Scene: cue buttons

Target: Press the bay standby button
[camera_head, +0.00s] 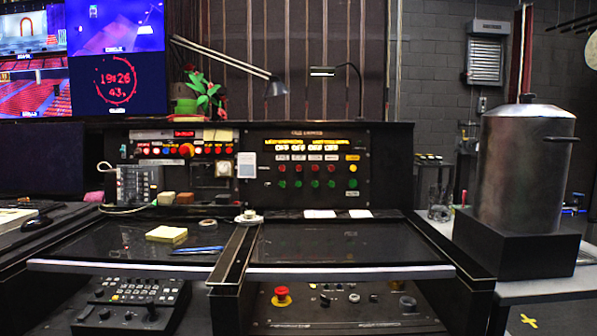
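Two black control panels stand upright at the back of the desk. The left panel (145,152) has a row of lit red and white buttons and a larger orange-red knob (187,150). The right panel (305,200) has a row of red buttons, a row of green buttons below, and a yellow button (353,169) and a white button (351,194) at its right. A red mushroom button (281,293) on a yellow base sits on the lower panel under the desk. The labels are too small to read, so I cannot tell which is bay standby. Neither gripper is in view.
A glass-topped desk (340,243) holds a yellow note pad (167,234), blue tweezers-like tool (197,250) and papers (320,213). A large metal pot (521,165) on a black block stands right. A keypad console (131,304) is low left. Lamps overhang the panels.

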